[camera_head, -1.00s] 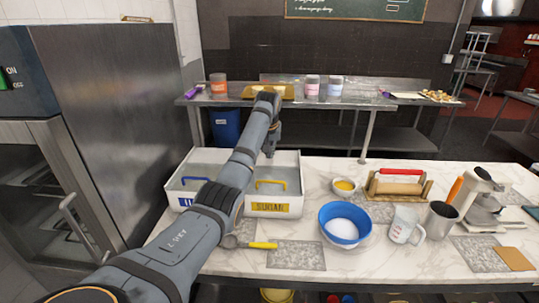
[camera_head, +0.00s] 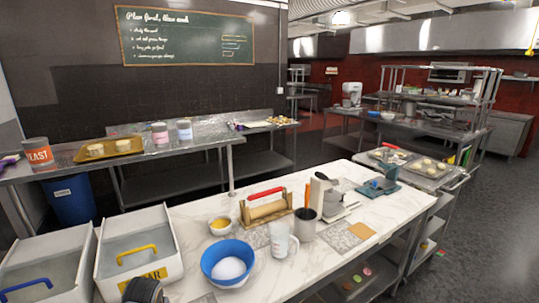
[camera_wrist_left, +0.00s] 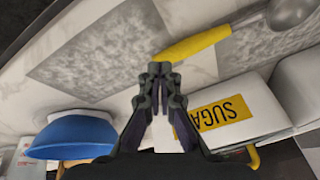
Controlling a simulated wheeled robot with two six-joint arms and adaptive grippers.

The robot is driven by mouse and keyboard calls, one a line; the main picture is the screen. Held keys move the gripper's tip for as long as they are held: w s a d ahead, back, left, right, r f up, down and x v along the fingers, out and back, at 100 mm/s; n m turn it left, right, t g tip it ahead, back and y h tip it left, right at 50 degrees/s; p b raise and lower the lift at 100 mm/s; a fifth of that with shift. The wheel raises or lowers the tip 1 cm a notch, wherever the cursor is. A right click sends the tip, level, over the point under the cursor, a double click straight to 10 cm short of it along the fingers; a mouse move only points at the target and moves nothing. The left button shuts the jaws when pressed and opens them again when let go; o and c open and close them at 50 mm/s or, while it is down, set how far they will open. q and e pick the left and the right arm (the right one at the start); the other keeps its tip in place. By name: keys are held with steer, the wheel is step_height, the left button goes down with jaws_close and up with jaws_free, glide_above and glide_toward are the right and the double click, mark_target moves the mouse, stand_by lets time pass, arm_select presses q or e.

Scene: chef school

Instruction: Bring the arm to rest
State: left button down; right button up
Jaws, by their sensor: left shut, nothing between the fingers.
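My left gripper (camera_wrist_left: 160,75) is in the left wrist view, its fingers shut together with nothing between them. It hangs over the marble counter (camera_wrist_left: 112,18), close to the white sugar bin (camera_wrist_left: 262,108) and the yellow-handled scoop (camera_wrist_left: 190,44). In the head view only a dark piece of my left arm shows at the bottom edge, in front of the sugar bin (camera_head: 116,236); the gripper itself is not visible there. My right gripper is in neither view.
A blue bowl of white powder (camera_head: 228,262) stands on the counter, and it also shows in the left wrist view (camera_wrist_left: 75,136). Beside it are a measuring cup (camera_head: 281,240), a metal cup (camera_head: 304,225) and a wooden rack with a rolling pin (camera_head: 267,210). A second bin (camera_head: 45,265) stands left.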

arm_select(q)
steer(key=s+d+m+h, duration=0.1)
steer(key=s+d, duration=0.3)
steer(key=s, duration=0.6)
steer(key=s+d+m, duration=0.1)
steer(key=s+d, duration=0.3)
steer(key=s, duration=0.7)
steer(key=s+a+f+g+b, duration=0.1)
steer(key=a+f, duration=0.1)
steer(key=f, duration=1.2)
steer(key=s+a+f, duration=0.1)
steer(key=f, duration=1.2)
steer(key=s+a+f+g, duration=0.1)
steer(key=s+f, duration=1.7)
steer(key=shift+s+a+n+b, duration=0.2)
steer(key=shift+s+n+b, duration=0.1)
steer(key=shift+b, duration=0.1)
